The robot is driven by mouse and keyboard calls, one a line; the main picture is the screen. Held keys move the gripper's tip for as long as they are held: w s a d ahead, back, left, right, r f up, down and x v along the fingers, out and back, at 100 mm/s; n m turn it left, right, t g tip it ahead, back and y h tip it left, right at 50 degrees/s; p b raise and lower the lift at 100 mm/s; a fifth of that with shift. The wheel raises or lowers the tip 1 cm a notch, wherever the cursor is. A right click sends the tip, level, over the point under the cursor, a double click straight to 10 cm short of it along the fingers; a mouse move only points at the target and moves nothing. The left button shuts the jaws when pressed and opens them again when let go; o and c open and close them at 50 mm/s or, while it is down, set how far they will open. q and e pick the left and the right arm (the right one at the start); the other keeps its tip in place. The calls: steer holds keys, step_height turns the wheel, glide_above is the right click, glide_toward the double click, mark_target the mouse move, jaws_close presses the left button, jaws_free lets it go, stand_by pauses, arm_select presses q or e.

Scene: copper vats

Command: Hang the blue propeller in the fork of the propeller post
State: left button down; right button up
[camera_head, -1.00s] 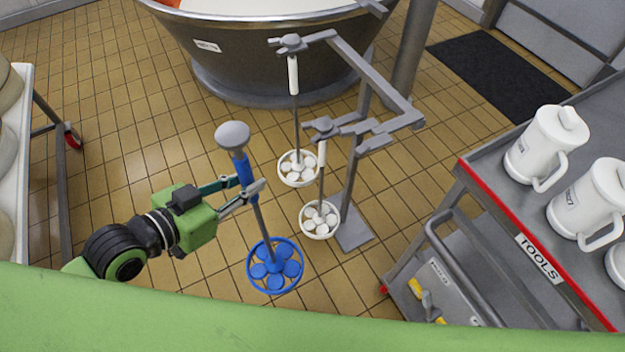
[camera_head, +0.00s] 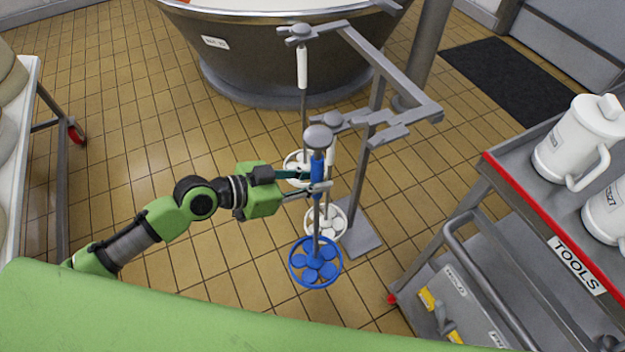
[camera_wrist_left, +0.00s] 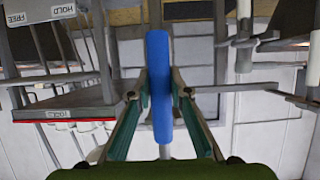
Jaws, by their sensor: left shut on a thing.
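My left gripper (camera_head: 318,188) is shut on the blue handle of the blue propeller (camera_head: 315,262), which hangs upright with its blue disc head down and grey knob up. In the left wrist view the blue handle (camera_wrist_left: 160,95) stands between the two fingers. The grey propeller post (camera_head: 362,180) stands just right of and behind it, with forked arms at the top. My right gripper is not in view.
Two white propellers hang on the post; one white head (camera_head: 325,222) is partly hidden behind the blue propeller. A grey tool trolley (camera_head: 500,180) with white jugs stands at the right. A large vat (camera_head: 270,60) is behind. Tiled floor is free at the left.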

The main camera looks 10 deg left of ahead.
arm_select(q)
steer(key=w+d+p, duration=0.1)
steer(key=w+d, duration=0.4)
steer(key=d, duration=0.1)
steer(key=shift+d+f, duration=0.35)
steer(key=shift+s+a+r, duration=0.15)
stand_by(0.3)
steer(key=shift+s+a+r, duration=0.15)
steer(key=shift+a, duration=0.05)
steer(key=shift+s+a, duration=0.1)
stand_by(0.5)
